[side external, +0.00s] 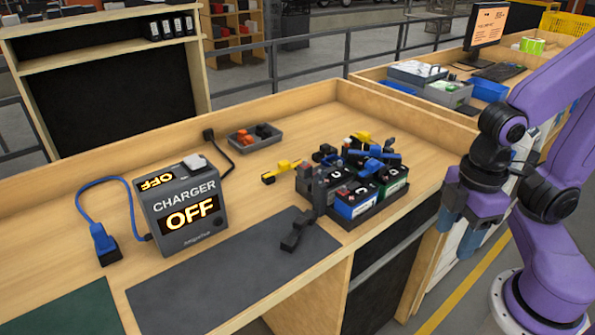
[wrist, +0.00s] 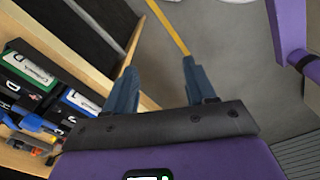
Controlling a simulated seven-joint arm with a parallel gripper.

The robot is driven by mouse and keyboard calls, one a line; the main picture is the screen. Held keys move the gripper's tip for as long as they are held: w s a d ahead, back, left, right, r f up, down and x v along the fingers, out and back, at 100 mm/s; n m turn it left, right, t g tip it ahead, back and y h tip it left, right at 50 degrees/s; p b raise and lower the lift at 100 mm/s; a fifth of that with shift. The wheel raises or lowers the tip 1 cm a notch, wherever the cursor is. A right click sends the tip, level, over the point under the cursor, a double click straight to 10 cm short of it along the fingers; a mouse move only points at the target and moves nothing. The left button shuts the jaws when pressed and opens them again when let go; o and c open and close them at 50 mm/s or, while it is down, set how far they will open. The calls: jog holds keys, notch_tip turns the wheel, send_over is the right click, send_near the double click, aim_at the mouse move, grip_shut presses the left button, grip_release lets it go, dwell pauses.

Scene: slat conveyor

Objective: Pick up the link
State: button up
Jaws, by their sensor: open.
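Several link-like pieces show, and I cannot tell which is the link. A yellow piece with black ends (side external: 281,172) lies on the bench left of the batteries. Blue pieces (side external: 372,166) and another yellow piece (side external: 361,137) lie on or by the battery group (side external: 356,205). A dark jointed piece (side external: 297,231) lies at the grey mat's corner. My gripper (side external: 460,238) is open and empty, right of the bench and apart from all of these. In the wrist view its two blue fingers (wrist: 159,68) are spread above the floor, with batteries (wrist: 28,66) at left.
A charger (side external: 183,208) reading OFF stands at left with a blue cable and plug (side external: 102,240). A grey tray (side external: 255,139) with orange and black parts sits behind. The grey mat (side external: 220,275) is mostly clear. A raised wooden rim (side external: 395,120) edges the bench.

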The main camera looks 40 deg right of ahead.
jog(key=w+a+r+n, duration=0.1)
jog(key=w+a+r, duration=0.3)
jog(key=w+a, duration=0.5)
notch_tip(320, 180, up, 4)
jog(key=r+n, duration=0.1)
jog(key=n, duration=0.3)
send_over(284, 162)
notch_tip(284, 162, down, 17)
jog(key=shift+a+f, duration=0.1)
jog(key=shift+f, duration=0.05)
grip_shut()
